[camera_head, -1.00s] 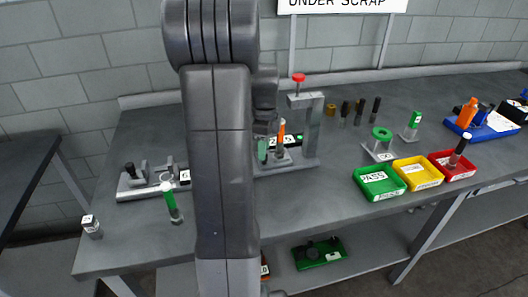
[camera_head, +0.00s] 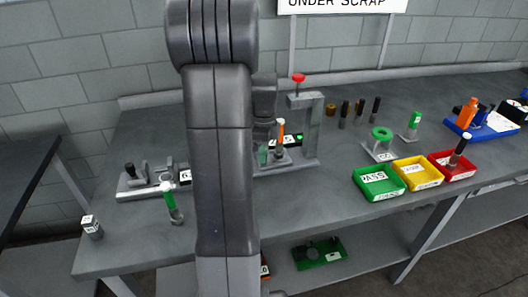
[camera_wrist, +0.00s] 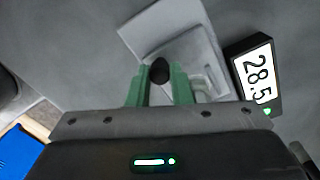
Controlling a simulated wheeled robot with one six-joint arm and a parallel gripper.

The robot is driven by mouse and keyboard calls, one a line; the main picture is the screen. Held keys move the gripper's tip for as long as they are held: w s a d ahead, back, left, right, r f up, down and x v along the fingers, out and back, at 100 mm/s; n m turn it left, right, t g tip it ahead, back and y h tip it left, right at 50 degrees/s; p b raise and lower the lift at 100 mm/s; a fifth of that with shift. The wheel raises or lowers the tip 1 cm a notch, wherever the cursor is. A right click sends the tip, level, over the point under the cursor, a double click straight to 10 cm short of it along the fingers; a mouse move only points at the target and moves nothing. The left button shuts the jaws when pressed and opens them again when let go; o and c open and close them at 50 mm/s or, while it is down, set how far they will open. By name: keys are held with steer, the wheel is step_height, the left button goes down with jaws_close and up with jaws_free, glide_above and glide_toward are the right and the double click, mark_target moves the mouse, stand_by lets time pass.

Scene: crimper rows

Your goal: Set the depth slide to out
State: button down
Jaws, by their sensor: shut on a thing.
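My gripper (camera_wrist: 160,88) has green fingers, shut on a small black knob (camera_wrist: 159,70) over a pale grey fixture (camera_wrist: 172,28) in the wrist view. I cannot tell from the knob alone whether it belongs to the depth slide, and no "out" mark is readable. A black display (camera_wrist: 256,76) beside the fixture reads 28.5. In the head view, my arm hides much of this spot; a green finger of my gripper (camera_head: 262,156) shows beside the grey stand (camera_head: 306,130) with a red knob (camera_head: 298,78).
An orange-topped tool (camera_head: 280,132) stands close to my gripper. Green (camera_head: 366,194), yellow (camera_head: 420,184) and red (camera_head: 470,174) bins sit to the right. Bench surface between stand and bins is clear.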

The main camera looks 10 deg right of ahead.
steer(key=shift+a, duration=2.1)
steer(key=c, duration=1.7)
jaws_free()
steer(key=o, duration=0.4)
steer(key=shift+a, duration=0.2)
steer(key=shift+d+r, duration=0.1)
steer(key=shift+r, duration=0.35)
step_height(320, 180, up, 13)
steer(key=shift+w, duration=0.2)
